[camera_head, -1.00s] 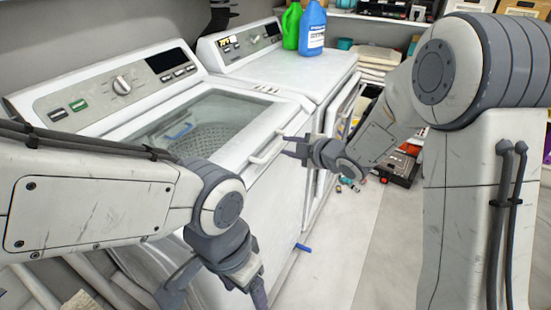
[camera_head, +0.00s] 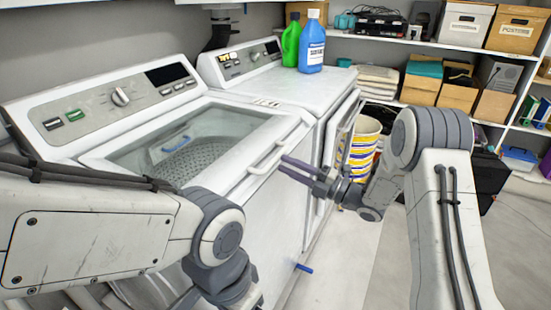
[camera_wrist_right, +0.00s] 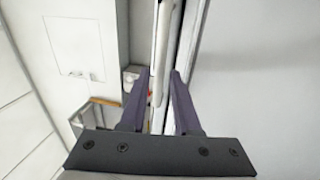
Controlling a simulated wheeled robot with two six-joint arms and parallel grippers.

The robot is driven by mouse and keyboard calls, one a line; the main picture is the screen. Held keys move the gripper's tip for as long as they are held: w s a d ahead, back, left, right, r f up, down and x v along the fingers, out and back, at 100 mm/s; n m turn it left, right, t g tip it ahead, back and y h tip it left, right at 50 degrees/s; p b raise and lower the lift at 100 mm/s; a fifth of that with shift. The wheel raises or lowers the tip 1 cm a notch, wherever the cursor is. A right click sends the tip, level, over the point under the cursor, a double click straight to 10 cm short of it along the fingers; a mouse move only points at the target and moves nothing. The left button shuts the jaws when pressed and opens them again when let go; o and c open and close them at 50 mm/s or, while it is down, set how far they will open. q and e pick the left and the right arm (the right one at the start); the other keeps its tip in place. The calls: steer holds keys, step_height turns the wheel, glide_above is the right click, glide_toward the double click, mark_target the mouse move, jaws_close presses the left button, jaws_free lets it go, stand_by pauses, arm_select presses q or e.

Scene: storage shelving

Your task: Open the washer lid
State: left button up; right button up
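The washer (camera_head: 75,110) stands at the left with its glass-topped lid (camera_head: 205,135) lying shut. A blue item and the perforated drum show through the glass. A white bar handle (camera_head: 268,157) sits on the lid's front right edge. My right gripper (camera_head: 283,164) is open beside this handle, fingers pointing at it. In the right wrist view, my right gripper (camera_wrist_right: 154,75) has its fingers apart, with a pale bar (camera_wrist_right: 166,45) ahead between them; contact cannot be told. My left gripper (camera_head: 232,290) hangs low before the washer, its fingers mostly cut off by the frame.
A second machine (camera_head: 275,88) stands behind, carrying a green bottle (camera_head: 291,40) and a blue bottle (camera_head: 312,45). A yellow-striped bucket (camera_head: 360,148) stands beyond my right gripper. Shelves with boxes (camera_head: 467,22) line the back. The floor (camera_head: 350,255) at the right is mostly clear.

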mark_target(275, 157)
steer(key=shift+x, duration=2.25)
jaws_close()
